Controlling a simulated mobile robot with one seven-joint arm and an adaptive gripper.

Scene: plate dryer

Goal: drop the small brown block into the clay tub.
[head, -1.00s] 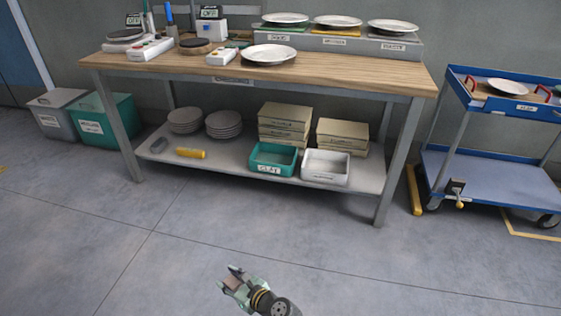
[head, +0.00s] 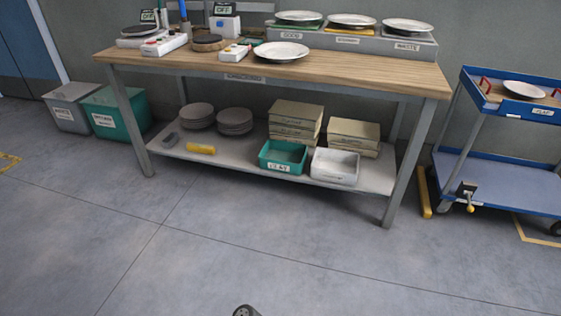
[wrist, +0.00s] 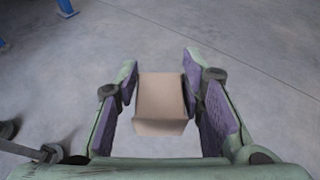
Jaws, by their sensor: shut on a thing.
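The small brown block (wrist: 162,108) is between the purple pads of my gripper (wrist: 160,88) in the wrist view. My gripper is shut on it, above bare grey floor. In the head view only a small dark part of my arm shows at the bottom edge, and the gripper and block are out of that picture. The clay tub (head: 283,157) is a green open tub with a CLAY label. It stands at the front of the lower shelf of the workbench, well away from the block.
A white tub (head: 335,167) stands right beside the clay tub, with boxes (head: 295,118) behind. The bench's wooden top (head: 370,72) is above the shelf (head: 235,157). A bench leg (head: 402,170) and a blue trolley (head: 500,170) are to the right. The floor in front is clear.

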